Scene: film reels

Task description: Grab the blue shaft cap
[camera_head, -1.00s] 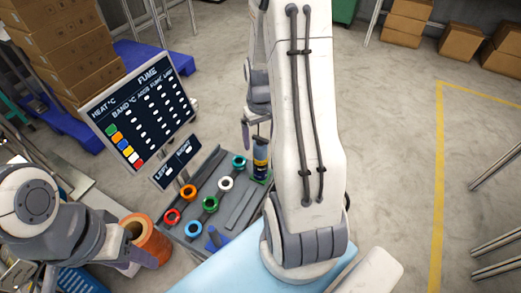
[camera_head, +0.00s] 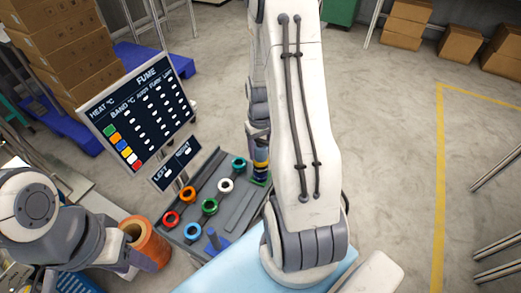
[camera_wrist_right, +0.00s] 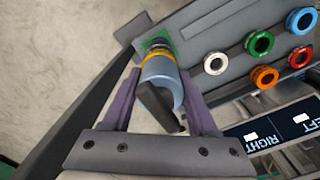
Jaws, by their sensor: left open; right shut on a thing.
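My right arm hides part of the tray in the head view. My left gripper (camera_head: 128,260) is open and empty, beside an orange spool (camera_head: 150,243).
Several coloured rings, including a white ring (camera_head: 226,185) and a red ring (camera_head: 171,217), sit on the tray. A sign (camera_head: 177,163) and a screen (camera_head: 137,113) stand left of the tray.

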